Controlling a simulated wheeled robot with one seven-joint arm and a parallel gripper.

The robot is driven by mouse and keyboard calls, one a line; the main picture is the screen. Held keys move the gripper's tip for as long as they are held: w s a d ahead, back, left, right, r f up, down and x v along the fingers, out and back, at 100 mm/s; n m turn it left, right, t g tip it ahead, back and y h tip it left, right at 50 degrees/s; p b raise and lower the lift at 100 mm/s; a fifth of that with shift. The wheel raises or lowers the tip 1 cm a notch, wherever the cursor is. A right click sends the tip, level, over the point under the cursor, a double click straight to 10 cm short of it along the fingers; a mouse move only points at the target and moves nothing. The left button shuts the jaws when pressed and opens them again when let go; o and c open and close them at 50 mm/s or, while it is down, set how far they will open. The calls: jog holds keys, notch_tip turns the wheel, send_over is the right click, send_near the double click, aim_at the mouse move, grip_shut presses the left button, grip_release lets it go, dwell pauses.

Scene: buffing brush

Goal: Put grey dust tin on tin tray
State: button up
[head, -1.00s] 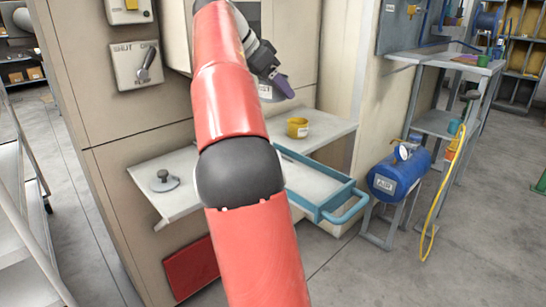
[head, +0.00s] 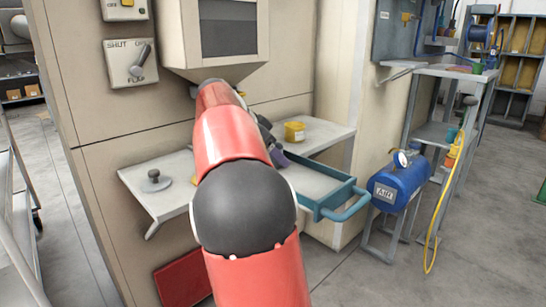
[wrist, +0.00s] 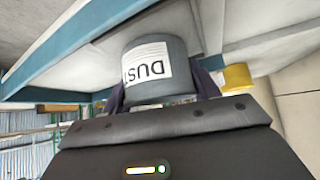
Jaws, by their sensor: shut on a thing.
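The grey dust tin (wrist: 152,72), with a white label reading DUST upside down, is between the purple fingers of my gripper (wrist: 162,88) in the wrist view. My gripper is shut on it. In the head view my arm hides the tin, and only part of my gripper (head: 274,148) shows, at the left end of the blue-rimmed tray (head: 345,195). The tray has a pale floor and a blue handle at its right end. Its blue rim (wrist: 80,43) also crosses the wrist view close to the tin. I cannot tell whether the tin touches the tray.
A yellow tin (head: 294,132) stands on the pale shelf behind the tray. A grey knobbed disc (head: 155,181) sits on the left shelf (head: 140,205). A hopper-like housing (head: 225,40) hangs above. A blue air tank (head: 400,186) stands to the right of the tray.

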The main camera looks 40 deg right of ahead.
jog(key=o, duration=0.8)
jog(key=shift+f, duration=0.1)
